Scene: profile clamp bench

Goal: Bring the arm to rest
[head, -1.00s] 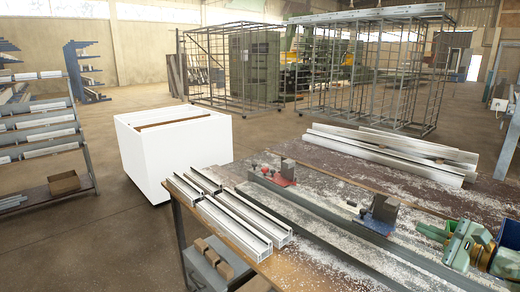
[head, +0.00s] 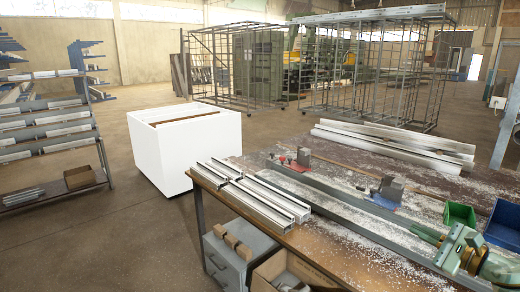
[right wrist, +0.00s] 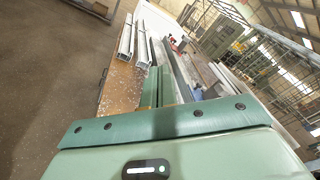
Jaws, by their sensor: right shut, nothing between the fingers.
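My right gripper (head: 420,233) comes in from the lower right in the head view, its green fingers pointing left over the sawdust-covered bench (head: 340,250). In the right wrist view its two green fingers (right wrist: 158,88) lie side by side, shut with nothing between them. No profile touches the fingers that I can see. My left gripper is in neither view.
Short white profiles (head: 258,203) lie at the bench's left edge. Clamps with a red base (head: 302,160) and a blue base (head: 387,193) stand behind. A green bin (head: 460,213) and a blue bin (head: 503,225) are beyond my arm. A white box (head: 190,155) stands left.

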